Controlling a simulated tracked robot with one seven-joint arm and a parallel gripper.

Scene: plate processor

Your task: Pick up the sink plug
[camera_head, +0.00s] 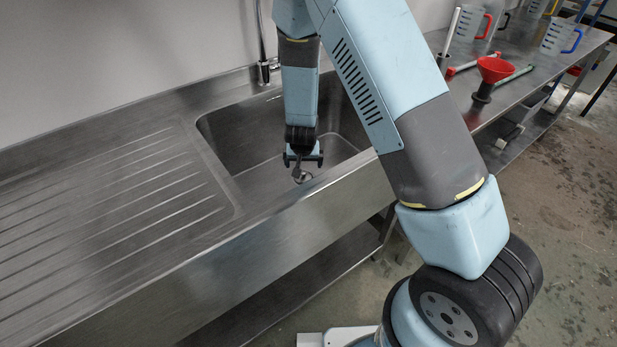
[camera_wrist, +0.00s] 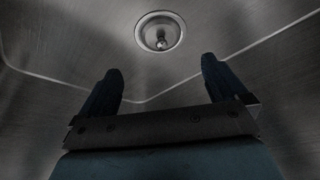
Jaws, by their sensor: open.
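The sink plug (camera_wrist: 161,41) is a small round metal piece with a knob in its middle. It sits in the drain ring on the sink floor, near the top centre of the wrist view. In the head view, the plug (camera_head: 303,177) is small and partly hidden by my gripper. My gripper (camera_wrist: 159,85) is open and empty, with its two dark fingers spread apart. In the head view, my gripper (camera_head: 302,163) points down inside the steel sink basin (camera_head: 235,140). The plug is apart from the fingers, beyond their tips in the wrist view.
The basin walls surround my gripper. A ribbed drainboard (camera_head: 100,215) lies to the left and a tap (camera_head: 264,70) stands behind. A red funnel (camera_head: 494,70) and measuring jugs (camera_head: 561,36) stand on the counter at right. The sink's front edge runs beneath my arm.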

